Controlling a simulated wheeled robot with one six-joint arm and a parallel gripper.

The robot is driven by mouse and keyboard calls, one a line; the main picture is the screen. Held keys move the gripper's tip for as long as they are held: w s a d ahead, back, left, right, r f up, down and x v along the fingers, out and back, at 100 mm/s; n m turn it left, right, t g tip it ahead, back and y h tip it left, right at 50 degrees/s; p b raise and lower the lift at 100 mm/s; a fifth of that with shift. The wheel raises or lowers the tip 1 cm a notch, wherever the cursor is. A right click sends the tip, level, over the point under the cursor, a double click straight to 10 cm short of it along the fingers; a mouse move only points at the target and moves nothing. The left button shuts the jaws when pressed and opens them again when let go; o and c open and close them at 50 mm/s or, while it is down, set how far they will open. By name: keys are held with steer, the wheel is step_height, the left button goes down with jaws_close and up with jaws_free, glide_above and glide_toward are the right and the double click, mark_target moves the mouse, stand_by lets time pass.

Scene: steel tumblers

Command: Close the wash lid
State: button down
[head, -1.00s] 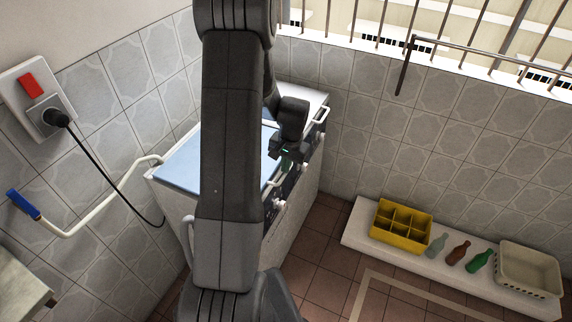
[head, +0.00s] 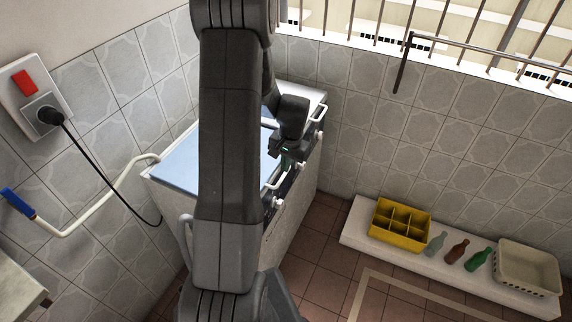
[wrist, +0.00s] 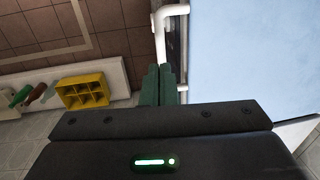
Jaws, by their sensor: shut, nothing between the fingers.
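The washing machine stands against the tiled wall, and its light blue wash lid (head: 185,162) lies flat on top, partly hidden behind my arm. In the wrist view the wash lid (wrist: 255,55) fills the upper right. A white handle (head: 277,178) sits at the machine's front edge, and a white bar (wrist: 168,12) shows at the lid's side in the wrist view. My gripper (head: 284,155) is over the front edge of the machine. Its green fingers (wrist: 164,88) are shut and empty, close beside the white bar; I cannot tell whether they touch it.
A low white ledge (head: 350,238) along the right wall holds a yellow crate (head: 402,226), several bottles and a beige basket (head: 527,272). A white pipe (head: 100,213) and black cable run along the left wall. The brown floor in front of the machine is clear.

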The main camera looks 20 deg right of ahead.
mark_target(284, 176)
step_height(284, 176, up, 11)
steer(key=s+d+b, duration=0.1)
steer(key=shift+s+d+b, duration=0.2)
steer(key=shift+s+b, duration=0.05)
steer(key=shift+b, duration=0.05)
steer(key=shift+f, duration=0.1)
steer(key=f, duration=0.4)
steer(key=w+a+f+b, duration=0.1)
steer(key=f, duration=0.4)
steer(key=w+f, duration=0.1)
steer(key=f, duration=0.4)
steer(key=shift+a+f, duration=0.25)
steer(key=shift+a, duration=0.1)
step_height(284, 176, up, 2)
steer(key=shift+a+r+p, duration=0.1)
steer(key=shift+p, duration=0.55)
steer(key=shift+r+p, duration=0.3)
steer(key=shift+r, duration=0.05)
steer(key=shift+f, duration=0.15)
